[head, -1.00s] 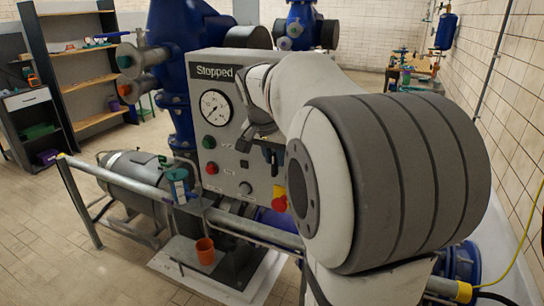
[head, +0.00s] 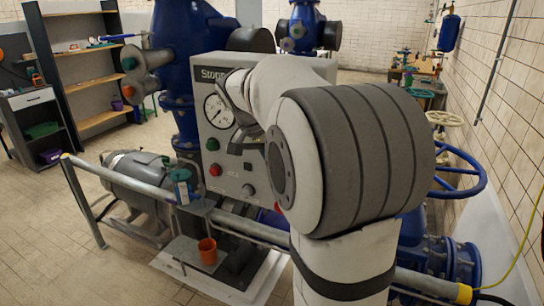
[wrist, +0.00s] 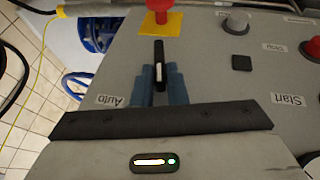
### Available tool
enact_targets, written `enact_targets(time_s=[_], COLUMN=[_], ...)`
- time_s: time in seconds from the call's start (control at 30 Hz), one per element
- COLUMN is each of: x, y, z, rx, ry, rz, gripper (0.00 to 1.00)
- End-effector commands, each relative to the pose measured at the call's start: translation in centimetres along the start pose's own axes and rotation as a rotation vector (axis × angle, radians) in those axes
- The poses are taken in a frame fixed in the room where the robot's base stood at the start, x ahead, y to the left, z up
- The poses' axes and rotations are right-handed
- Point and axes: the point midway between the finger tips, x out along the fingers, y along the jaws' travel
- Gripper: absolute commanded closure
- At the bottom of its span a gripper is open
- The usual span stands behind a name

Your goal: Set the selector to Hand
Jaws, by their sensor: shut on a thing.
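In the wrist view, the selector (wrist: 159,52) is a narrow black handle with a white mark. It points up the picture toward the red stop button. The blue fingers of my gripper (wrist: 160,78) lie on either side of it and are shut on it. An upside-down "Auto" label (wrist: 111,101) is left of the selector; no "Hand" label can be seen. In the head view, my arm covers the selector and fingertips on the grey control panel (head: 225,165). The panel's display (head: 217,74) is partly covered and its text is cut off.
A red stop button on a yellow plate (wrist: 160,28) is close to the selector. A white button (wrist: 236,22) and a red button (wrist: 312,47) are to the right. A rail (head: 130,180) and an orange cup (head: 207,251) stand before the panel.

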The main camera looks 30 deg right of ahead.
Motion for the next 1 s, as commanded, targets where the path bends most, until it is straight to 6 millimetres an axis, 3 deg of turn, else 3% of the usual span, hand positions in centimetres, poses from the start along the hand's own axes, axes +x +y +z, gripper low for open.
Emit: enact_targets(time_s=[0.5, 1.0], x=[0.8, 1.1], y=[-1.0, -1.2], z=[0.2, 0.3], rx=[-0.154, -0.201], ry=[-0.008, -0.011], rz=[0.374, 0.491], gripper=[1.0, 1.0])
